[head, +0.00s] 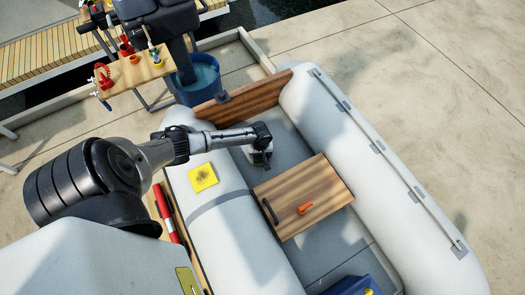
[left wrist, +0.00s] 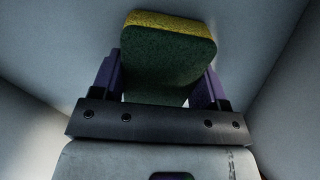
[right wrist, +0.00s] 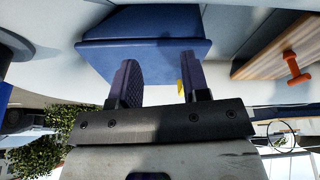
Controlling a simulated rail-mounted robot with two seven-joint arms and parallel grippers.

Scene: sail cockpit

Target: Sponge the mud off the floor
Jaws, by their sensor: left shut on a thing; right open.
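My left gripper (left wrist: 160,85) is shut on a sponge (left wrist: 168,55), yellow on one face and dark green on the other. In the head view the left gripper (head: 260,157) reaches down into the grey boat, close over the floor (head: 232,152) between the left tube and the wooden seat. The sponge is hidden there by the gripper and arm. I cannot make out mud on the visible floor. My right gripper (right wrist: 155,80) is open and empty, with a blue box (right wrist: 145,50) beyond its fingers; the arm is outside the head view.
A wooden seat (head: 325,175) with an orange handle (head: 305,207) spans the boat. The blue box (head: 350,287) sits at the near end. A blue bucket (head: 200,82) stands beyond the wooden transom (head: 245,98).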

